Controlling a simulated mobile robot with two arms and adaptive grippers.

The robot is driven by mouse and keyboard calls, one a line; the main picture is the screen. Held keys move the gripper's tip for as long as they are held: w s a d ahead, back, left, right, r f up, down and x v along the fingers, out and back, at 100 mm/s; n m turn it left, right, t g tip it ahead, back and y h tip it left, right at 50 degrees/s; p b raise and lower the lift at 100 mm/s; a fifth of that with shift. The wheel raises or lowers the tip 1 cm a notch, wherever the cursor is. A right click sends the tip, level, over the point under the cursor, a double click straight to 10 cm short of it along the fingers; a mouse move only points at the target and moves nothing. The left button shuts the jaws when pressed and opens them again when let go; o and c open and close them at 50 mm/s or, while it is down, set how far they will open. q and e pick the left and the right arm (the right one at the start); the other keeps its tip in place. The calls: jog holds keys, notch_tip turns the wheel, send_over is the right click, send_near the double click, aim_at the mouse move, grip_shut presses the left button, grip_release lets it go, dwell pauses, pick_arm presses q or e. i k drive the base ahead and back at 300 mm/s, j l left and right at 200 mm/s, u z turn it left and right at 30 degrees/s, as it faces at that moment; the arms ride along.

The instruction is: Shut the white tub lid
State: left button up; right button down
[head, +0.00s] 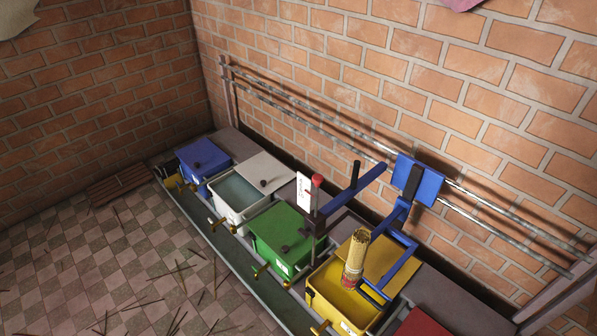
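The white tub (223,208) stands between a blue tub and a green tub in the row along the brick wall. Its white lid (272,166), with a dark knob, sits toward the wall side. The lid leaves the near part of the tub's mouth uncovered, and a grey-teal surface (236,190) shows inside. I cannot tell whether the lid is hinged or slid back. Neither of my grippers is in view.
The blue tub (206,158) and green tub (283,234) look covered. The yellow tub (332,305) is partly open, with a bundle of sticks (355,258) above it. A blue-framed device (402,235) stands beside it. Metal rails (340,140) run along the wall. The tiled floor (120,255) has scattered sticks.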

aim_at(266, 174)
jog(key=i+j+z, duration=0.3)
jog(key=j, duration=0.35)
jog(key=i+j+z, duration=0.15)
jog(key=j, duration=0.25)
jog(key=i+j+z, duration=0.2)
jog(key=j, duration=0.15)
